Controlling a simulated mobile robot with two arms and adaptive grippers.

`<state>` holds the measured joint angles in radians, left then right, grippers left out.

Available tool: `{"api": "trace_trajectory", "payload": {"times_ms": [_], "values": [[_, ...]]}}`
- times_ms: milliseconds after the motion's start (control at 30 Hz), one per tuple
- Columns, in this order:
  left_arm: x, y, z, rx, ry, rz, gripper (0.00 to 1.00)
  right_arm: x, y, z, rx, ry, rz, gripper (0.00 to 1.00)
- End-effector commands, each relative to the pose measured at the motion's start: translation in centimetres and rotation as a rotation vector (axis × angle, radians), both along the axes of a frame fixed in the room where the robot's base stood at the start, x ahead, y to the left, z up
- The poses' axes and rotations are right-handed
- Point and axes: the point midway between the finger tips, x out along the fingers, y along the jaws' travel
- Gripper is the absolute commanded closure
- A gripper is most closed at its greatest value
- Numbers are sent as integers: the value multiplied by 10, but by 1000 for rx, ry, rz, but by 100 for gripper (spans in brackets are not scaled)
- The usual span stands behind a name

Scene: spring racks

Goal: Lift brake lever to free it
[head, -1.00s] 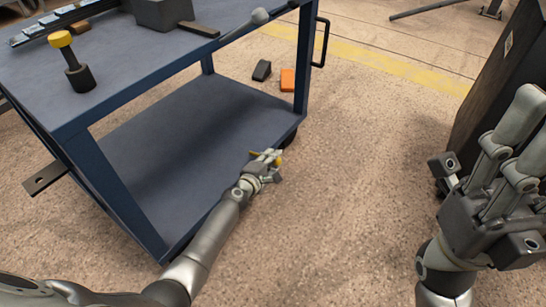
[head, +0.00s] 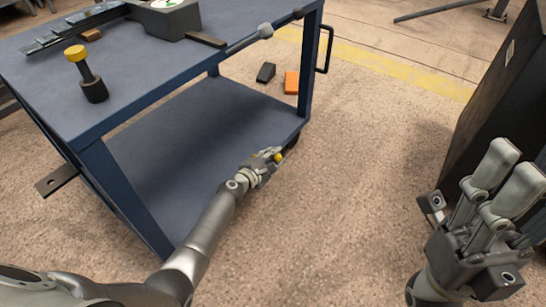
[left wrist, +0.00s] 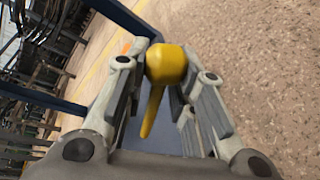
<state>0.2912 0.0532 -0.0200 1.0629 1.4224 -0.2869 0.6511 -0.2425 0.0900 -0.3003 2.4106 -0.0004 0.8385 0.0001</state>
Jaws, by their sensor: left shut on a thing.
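The brake lever is yellow with a rounded knob. In the left wrist view the lever (left wrist: 166,66) sits between the fingers of my left gripper (left wrist: 160,85), its tapered arm pointing back toward the palm. In the head view my left gripper (head: 270,157) is shut on the lever, low beside the cart's lower front corner near a dark wheel. Only small yellow parts of the lever (head: 279,158) show there; the fingers hide the rest. My right gripper (head: 466,183) is open and empty at the right, away from the lever.
The blue cart (head: 150,75) has a top and a lower shelf (head: 190,140). A yellow-capped post (head: 88,75) and a grey block (head: 165,20) stand on top. A dark cabinet (head: 495,100) is at the right. An orange block (head: 291,82) and a dark wedge (head: 266,72) lie on the floor.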

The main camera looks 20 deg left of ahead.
Motion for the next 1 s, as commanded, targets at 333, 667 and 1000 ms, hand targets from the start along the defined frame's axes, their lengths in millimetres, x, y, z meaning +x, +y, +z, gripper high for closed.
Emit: {"api": "trace_trajectory", "payload": {"times_ms": [333, 667, 1000], "values": [[1, 1, 1, 3, -2, 3, 53, 0, 0, 0, 0, 0, 0, 60], [-7, 4, 1, 4, 0, 2, 53, 0, 0, 0, 0, 1, -1, 60], [-50, 16, 13, 4, -1, 3, 53, 0, 0, 0, 1, 0, 0, 60]]}}
